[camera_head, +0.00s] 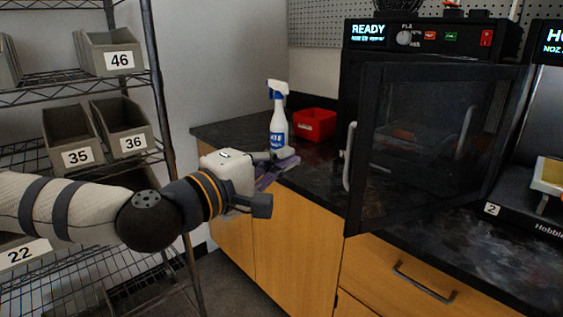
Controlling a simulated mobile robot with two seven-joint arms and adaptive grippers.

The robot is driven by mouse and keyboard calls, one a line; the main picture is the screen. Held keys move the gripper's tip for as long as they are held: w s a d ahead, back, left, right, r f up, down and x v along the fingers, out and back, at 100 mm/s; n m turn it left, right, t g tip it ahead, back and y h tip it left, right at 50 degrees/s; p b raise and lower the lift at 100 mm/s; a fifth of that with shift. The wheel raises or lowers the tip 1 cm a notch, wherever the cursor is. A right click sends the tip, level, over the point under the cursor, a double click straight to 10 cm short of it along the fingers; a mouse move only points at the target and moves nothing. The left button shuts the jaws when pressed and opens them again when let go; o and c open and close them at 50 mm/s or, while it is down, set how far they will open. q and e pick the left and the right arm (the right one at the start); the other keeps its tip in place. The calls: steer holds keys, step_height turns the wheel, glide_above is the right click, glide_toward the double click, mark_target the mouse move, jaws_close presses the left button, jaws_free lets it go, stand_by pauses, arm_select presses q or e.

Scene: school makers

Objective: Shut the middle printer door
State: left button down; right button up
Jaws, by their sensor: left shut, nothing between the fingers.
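The printer door (415,140) is a dark framed panel with a see-through window, standing open and swung out over the counter's front edge in the head view. Its light vertical handle (350,157) is on the door's left edge. The printer (430,38) behind it has a lit "READY" display and is mostly hidden by the door. My left gripper (272,180) is shut and empty, in front of the counter's left part, to the left of the door handle and apart from it. My right gripper is not in view.
A spray bottle (278,118) and a red bin (314,124) stand on the dark counter (230,131). A purple item (268,178) shows behind my gripper. A wire shelf with numbered bins (112,52) stands left. Another machine (545,95) stands right.

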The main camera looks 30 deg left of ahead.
arm_select(q)
steer(key=w+d, duration=0.5)
steer(key=w, duration=0.2)
steer(key=shift+w+d, duration=0.25)
steer(key=shift+d, duration=0.15)
